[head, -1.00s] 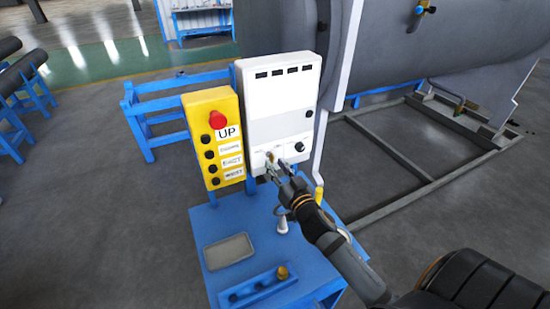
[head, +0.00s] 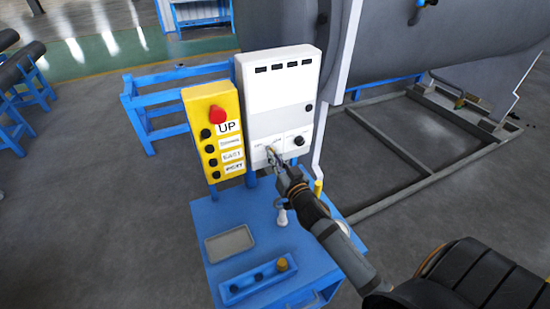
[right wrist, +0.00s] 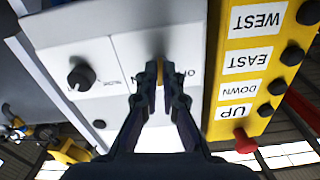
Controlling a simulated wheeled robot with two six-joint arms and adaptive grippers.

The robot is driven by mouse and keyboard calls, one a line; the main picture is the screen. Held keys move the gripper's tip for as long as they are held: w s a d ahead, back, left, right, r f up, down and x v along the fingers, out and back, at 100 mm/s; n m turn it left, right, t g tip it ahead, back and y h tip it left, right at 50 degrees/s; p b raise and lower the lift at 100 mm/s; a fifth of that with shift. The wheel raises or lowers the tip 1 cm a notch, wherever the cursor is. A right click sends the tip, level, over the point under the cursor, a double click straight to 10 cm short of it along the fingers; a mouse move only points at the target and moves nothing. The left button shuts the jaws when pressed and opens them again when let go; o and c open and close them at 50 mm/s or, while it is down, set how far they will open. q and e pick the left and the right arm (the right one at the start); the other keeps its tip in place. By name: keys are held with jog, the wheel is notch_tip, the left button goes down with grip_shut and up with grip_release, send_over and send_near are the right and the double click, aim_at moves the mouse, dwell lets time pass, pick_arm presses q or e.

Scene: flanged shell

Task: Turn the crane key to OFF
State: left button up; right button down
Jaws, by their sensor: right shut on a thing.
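The crane key is a small brass-coloured piece (right wrist: 158,72) on the lower front of the white control box (head: 282,95). My right gripper (head: 271,154) reaches the panel from the lower right in the head view. In the right wrist view its dark fingers (right wrist: 160,82) are shut on the key, one on each side, and hide much of it. Printed labels beside the key are partly covered, so I cannot read which position it points to. My left gripper is not in view.
A black knob (head: 299,141) sits right of the key. The yellow pendant (head: 213,135) with a red button (head: 217,114) stands close on the left. Below is a blue stand (head: 213,278) with a grey tray (head: 230,244). A large grey shell (head: 390,45) lies behind.

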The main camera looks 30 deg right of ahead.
jog(key=shift+n, duration=0.3)
jog(key=n+p, duration=0.2)
jog(key=n, duration=0.8)
jog(key=shift+d, duration=0.1)
dwell(0.3)
jog(key=c, duration=1.5)
grip_release()
jog(key=s, duration=1.2)
jog(key=shift+a, duration=0.4)
